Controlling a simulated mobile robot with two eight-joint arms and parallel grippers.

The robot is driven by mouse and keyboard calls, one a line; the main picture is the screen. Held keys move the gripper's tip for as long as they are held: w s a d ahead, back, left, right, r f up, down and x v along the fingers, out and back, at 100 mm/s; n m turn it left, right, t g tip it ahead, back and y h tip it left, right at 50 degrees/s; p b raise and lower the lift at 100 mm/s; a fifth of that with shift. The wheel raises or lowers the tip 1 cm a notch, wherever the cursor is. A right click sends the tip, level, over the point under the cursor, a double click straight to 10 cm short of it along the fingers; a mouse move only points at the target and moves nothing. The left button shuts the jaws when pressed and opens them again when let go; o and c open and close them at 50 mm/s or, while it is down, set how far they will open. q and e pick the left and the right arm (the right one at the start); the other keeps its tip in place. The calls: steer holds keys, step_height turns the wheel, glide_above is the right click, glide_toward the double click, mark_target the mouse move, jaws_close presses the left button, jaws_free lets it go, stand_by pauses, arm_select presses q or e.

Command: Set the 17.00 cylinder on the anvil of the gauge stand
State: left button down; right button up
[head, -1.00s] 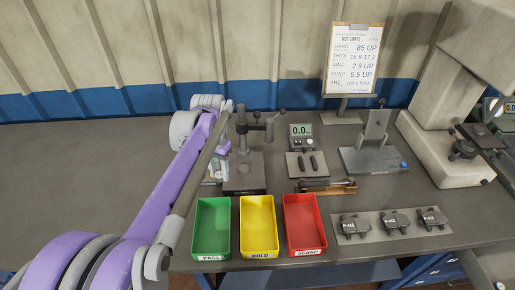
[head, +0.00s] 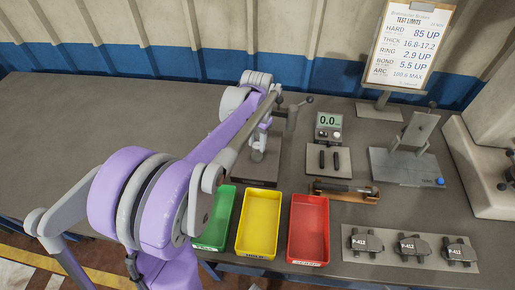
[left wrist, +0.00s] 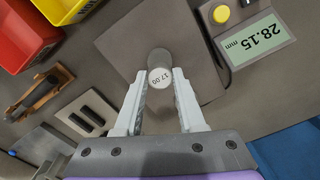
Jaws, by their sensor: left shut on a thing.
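The 17.00 cylinder (left wrist: 160,78) shows its white, labelled end face between the fingertips of my left gripper (left wrist: 160,84) in the left wrist view. The gripper is shut on it. A dark round surface (left wrist: 160,57) adjoins that face; I cannot tell whether it is the cylinder's side or the anvil. The grey base of the gauge stand (left wrist: 135,32) lies below. In the head view my left gripper (head: 260,150) is over the stand's base (head: 250,183), and my arm hides part of the stand. Contact between cylinder and anvil cannot be judged. My right gripper is not in view.
The gauge display (left wrist: 250,42) reads 28.15 mm. Green (head: 226,205), yellow (head: 276,197) and red trays (head: 325,203) stand in front. The bench's left side is clear.

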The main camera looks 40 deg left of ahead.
mark_target(257, 145)
arm_select(q)
steer(key=shift+f, duration=1.7)
steer(key=shift+f, duration=0.1)
steer(key=c, duration=0.5)
jaws_free()
steer(key=shift+r, duration=0.2)
step_height(257, 145, up, 11)
steer(key=shift+r+p, duration=0.15)
steer(key=shift+p, duration=0.2)
steer(key=s+d+f+t, duration=0.2)
steer(key=s+d+f, duration=0.2)
steer(key=s+d, duration=0.3)
steer(key=s+d+f+t, duration=0.3)
steer(key=s+d+f, duration=0.1)
steer(key=s+d, duration=0.4)
steer(key=shift+s+d+f, duration=0.3)
steer(key=shift+d, duration=0.15)
